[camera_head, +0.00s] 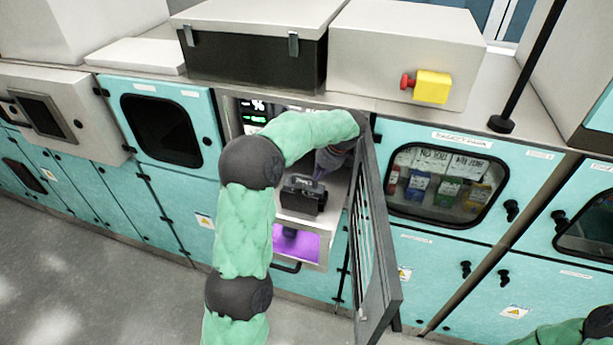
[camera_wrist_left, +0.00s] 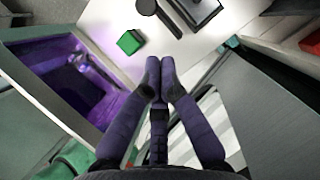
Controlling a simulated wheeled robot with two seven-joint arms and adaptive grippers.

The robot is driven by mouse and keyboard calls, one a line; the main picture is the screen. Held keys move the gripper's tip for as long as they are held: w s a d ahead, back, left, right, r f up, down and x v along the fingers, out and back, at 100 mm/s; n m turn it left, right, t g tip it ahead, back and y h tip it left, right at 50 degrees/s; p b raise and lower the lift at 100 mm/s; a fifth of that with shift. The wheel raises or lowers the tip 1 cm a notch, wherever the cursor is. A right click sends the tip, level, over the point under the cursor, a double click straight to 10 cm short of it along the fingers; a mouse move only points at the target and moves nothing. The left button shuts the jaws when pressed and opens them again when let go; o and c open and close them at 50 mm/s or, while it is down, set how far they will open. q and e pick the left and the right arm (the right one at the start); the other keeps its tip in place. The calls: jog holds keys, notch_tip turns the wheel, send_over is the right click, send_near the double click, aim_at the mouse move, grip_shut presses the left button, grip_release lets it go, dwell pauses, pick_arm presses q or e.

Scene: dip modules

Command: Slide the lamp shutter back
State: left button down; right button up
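My left gripper (camera_head: 318,172) reaches into the open cabinet bay in the head view, partly hidden by my wrist. In the left wrist view its two purple fingers (camera_wrist_left: 160,68) meet at the tips, with nothing visible between them. A purple-lit recess (camera_head: 297,243) lies low in the bay and also shows at the left of the wrist view (camera_wrist_left: 62,85). A dark boxy unit with a handle (camera_head: 303,196) stands above the recess, just below the gripper. I cannot tell which part is the lamp shutter. My right gripper is out of view.
An open dark door (camera_head: 377,245) stands close to the right of my left arm. A small green block (camera_wrist_left: 130,42) sits on the pale surface beyond the fingertips. A lit display (camera_head: 258,112) is at the bay's upper left. The floor (camera_head: 90,290) is clear.

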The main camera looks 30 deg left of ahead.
pick_arm(q)
jog(key=p, duration=0.2)
send_over(305, 196)
jog(key=d, duration=0.2)
notch_tip(305, 196, down, 9)
jog(key=shift+s, duration=0.1)
jog(key=shift+s, duration=0.1)
